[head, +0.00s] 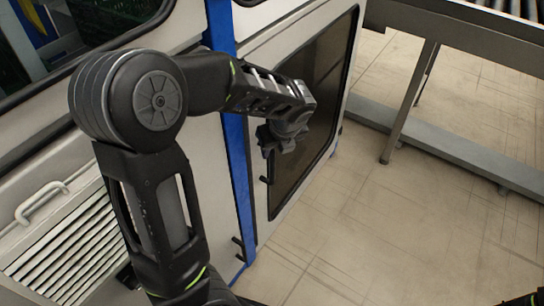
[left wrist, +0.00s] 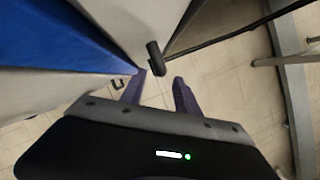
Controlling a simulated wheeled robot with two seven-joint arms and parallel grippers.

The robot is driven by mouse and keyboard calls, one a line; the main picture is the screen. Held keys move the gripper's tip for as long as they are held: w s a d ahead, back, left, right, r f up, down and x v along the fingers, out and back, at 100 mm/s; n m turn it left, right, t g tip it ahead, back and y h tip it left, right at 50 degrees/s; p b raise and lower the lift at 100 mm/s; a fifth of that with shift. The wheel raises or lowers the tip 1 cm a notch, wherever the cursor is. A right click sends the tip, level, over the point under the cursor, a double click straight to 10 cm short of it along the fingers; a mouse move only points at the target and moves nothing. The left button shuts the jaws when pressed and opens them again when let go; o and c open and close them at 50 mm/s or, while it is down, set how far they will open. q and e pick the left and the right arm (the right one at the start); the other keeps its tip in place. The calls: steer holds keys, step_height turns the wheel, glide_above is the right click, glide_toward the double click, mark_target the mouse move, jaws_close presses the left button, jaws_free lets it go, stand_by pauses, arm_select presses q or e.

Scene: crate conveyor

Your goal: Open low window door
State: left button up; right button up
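The low window door (head: 350,75) is a pale panel with a dark pane, right of the blue post in the head view. It looks shut, though my arm covers part of it. My left gripper (head: 268,140) is in front of its left part. In the left wrist view the two fingers of the left gripper (left wrist: 162,84) are apart. A short dark handle (left wrist: 154,56) shows by the fingertips, its lower end in line with the gap between them. I cannot tell whether they touch it. My right gripper is not in view.
A blue post (head: 237,165) stands left of the door. A vent grille (head: 70,245) and pale handle (head: 42,200) are on the left panel. A grey conveyor frame (head: 470,40) stands at the right. The tiled floor (head: 390,240) between is clear.

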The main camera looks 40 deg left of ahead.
mark_target(274, 152)
arm_select(q)
steer(key=b+x, duration=0.1)
steer(key=x, duration=0.4)
steer(key=shift+a+f, duration=0.1)
steer(key=shift+f, duration=0.3)
steer(key=shift+c, duration=0.5)
jaws_close()
steer(key=shift+w+r, duration=0.1)
steer(key=shift+w, duration=0.05)
stand_by(0.4)
